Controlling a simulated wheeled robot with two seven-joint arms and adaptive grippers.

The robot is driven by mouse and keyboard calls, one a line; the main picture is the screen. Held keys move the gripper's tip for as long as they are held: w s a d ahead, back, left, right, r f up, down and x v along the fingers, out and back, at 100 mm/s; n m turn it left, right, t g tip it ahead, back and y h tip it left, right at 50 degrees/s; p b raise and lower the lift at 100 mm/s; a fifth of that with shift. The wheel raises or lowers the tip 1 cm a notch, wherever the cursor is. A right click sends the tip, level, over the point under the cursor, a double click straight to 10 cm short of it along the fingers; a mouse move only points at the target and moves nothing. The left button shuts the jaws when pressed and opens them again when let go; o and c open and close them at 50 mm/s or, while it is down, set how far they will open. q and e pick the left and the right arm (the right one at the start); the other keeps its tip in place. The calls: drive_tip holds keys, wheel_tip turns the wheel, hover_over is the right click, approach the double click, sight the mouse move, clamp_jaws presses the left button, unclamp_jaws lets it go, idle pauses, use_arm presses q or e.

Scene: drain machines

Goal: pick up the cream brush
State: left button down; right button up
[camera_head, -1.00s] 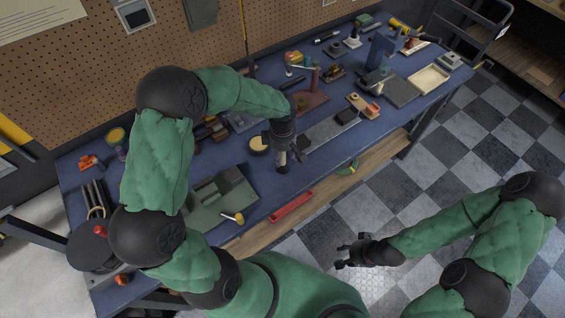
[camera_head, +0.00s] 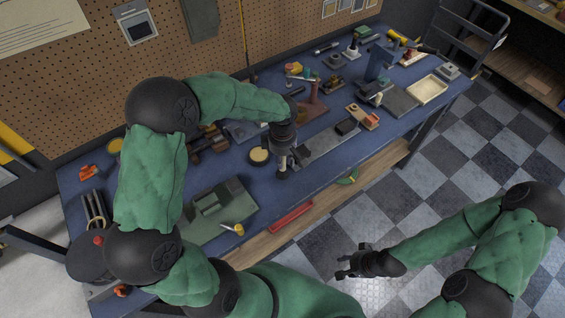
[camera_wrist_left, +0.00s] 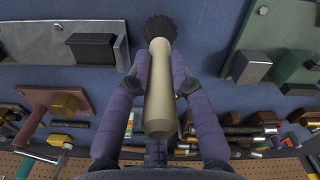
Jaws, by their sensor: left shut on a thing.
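My left gripper (camera_head: 282,168) is over the blue bench near its front edge, pointing down. In the left wrist view, its two purple-grey fingers (camera_wrist_left: 160,80) are closed on the cream brush (camera_wrist_left: 159,95), one on each side of the handle. The cream handle's end faces the camera and the dark round bristles are at the far end, against the blue bench top. I cannot tell whether the bristles touch the bench. In the head view the brush is mostly hidden by the gripper. My right gripper (camera_head: 350,262) is empty above the checkered floor, its fingers apart.
A round cream-topped tin (camera_head: 259,156) stands just left of the left gripper. A long grey plate with a black block (camera_head: 346,126) lies to the right. A green fixture (camera_head: 212,205) is at the front left. A red tray (camera_head: 290,217) sits on the lower shelf.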

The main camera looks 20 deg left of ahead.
use_arm(q)
drive_tip(key=s+r+p, duration=0.1)
drive_tip(key=s+r, duration=0.8)
drive_tip(key=s, duration=0.5)
drive_tip(key=shift+r, duration=0.35)
